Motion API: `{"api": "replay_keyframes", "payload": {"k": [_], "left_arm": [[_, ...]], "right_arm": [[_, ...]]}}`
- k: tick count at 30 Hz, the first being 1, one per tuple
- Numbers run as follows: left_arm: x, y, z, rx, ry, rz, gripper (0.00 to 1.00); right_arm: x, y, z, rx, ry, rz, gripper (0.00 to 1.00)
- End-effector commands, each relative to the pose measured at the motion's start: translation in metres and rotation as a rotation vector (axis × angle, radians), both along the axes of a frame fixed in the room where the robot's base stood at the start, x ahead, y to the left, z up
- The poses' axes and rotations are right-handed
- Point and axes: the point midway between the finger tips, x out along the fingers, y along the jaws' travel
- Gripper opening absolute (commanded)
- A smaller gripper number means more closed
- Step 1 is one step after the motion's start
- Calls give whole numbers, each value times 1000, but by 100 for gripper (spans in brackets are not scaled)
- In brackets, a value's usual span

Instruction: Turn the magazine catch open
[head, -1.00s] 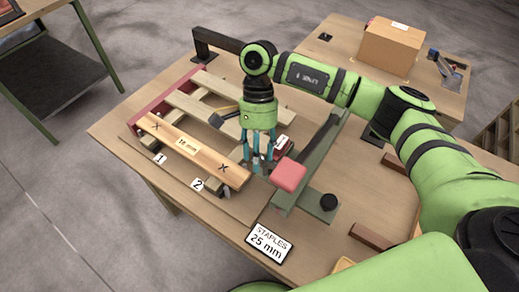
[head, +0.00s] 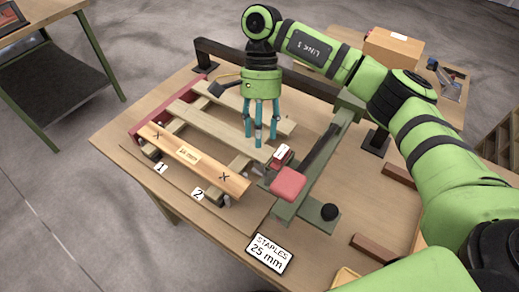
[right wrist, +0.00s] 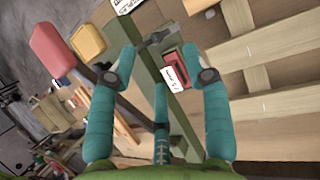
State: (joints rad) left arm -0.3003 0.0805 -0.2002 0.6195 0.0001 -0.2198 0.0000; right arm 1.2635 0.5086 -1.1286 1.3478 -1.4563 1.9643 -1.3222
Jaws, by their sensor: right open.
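A green stapling fixture (head: 322,160) with a pink-red pad (head: 287,185) on its lever stands on the table. A small red part with a white label (head: 281,154) sits beside it, also seen in the right wrist view (right wrist: 177,72). A grey metal piece (right wrist: 156,39), which looks like the catch, crosses the green bar in the right wrist view. My right gripper (head: 260,138) points down above the slats, just left of the red part, its teal fingers spread and empty. In the right wrist view, the fingers (right wrist: 160,55) frame the grey piece without clear contact. My left gripper is out of view.
A slatted wooden pallet (head: 186,109) lies left of the fixture, with a marked board (head: 188,155) along its front. A staples sign (head: 267,253) is at the front edge. A cardboard box (head: 392,50) is behind.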

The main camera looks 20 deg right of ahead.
Motion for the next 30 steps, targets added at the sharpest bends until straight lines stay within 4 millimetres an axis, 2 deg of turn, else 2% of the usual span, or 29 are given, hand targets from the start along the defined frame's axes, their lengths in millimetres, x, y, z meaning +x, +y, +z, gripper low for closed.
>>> {"api": "replay_keyframes", "payload": {"k": [3,9,24,26,30], "left_arm": [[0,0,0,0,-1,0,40],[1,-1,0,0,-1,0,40],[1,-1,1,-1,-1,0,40],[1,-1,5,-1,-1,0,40],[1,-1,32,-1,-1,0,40]], "right_arm": [[9,-3,18,0,-3,0,49],[15,-5,32,0,0,1,49],[15,-6,34,1,0,1,49],[15,-6,38,1,0,1,49],[15,-6,65,0,0,1,49]]}}
